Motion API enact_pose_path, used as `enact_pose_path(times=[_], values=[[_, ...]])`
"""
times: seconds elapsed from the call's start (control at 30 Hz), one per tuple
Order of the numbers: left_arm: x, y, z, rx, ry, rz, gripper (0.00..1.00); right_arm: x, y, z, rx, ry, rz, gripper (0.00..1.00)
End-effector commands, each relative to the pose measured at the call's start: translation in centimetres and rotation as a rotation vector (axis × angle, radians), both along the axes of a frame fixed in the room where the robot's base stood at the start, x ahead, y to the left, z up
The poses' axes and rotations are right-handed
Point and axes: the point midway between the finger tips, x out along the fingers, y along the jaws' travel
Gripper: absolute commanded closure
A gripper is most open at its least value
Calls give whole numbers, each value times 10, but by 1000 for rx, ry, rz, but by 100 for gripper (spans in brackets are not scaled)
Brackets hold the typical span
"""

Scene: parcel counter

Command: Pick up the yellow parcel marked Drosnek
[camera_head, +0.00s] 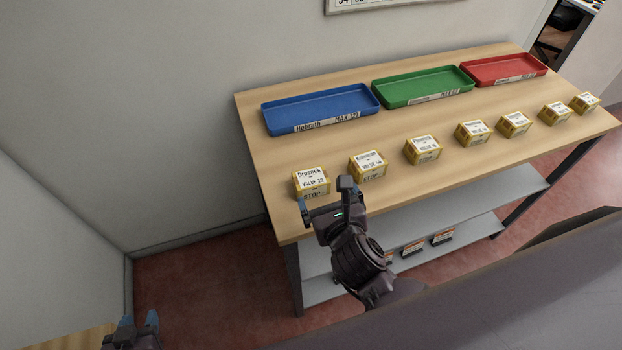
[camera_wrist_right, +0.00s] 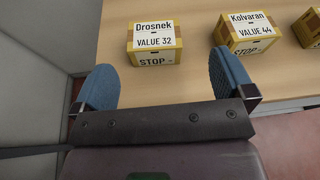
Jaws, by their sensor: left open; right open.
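The yellow parcel marked Drosnek (camera_head: 312,182) sits at the near left end of the row on the wooden counter. Its label reads Drosnek, VALUE 32 and STOP. In the right wrist view the Drosnek parcel (camera_wrist_right: 154,43) is ahead of the jaws and between their lines, apart from both fingers. My right gripper (camera_head: 324,207) is open and empty at the counter's front edge, just in front of that parcel; its blue fingers show in the right wrist view (camera_wrist_right: 164,88). My left gripper (camera_head: 133,326) is open at the bottom left of the head view, away from the counter.
A yellow Kolvaran parcel (camera_head: 368,166) stands to the right of Drosnek, with several more yellow parcels along the row. Blue (camera_head: 319,118), green (camera_head: 424,97) and red (camera_head: 504,79) trays lie behind. A grey shelf (camera_head: 420,257) is below the wooden counter (camera_head: 262,160). A wall is at left.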

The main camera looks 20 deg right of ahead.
Motion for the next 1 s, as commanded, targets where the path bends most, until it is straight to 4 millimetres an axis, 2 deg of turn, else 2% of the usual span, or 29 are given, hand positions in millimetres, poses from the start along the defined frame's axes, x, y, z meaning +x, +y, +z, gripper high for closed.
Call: enact_pose_path(times=[0.23,0.5,0.77,1.0], values=[[-2,1,1,2,5,1,57,3,11,-14,121,91,-13,0],[-4,1,0,2,9,1,57,37,10,-28,122,90,-13,0],[-4,1,0,2,9,2,57,52,9,-35,121,91,-13,0],[-4,1,1,2,9,1,57,80,7,-48,120,89,-13,0]])
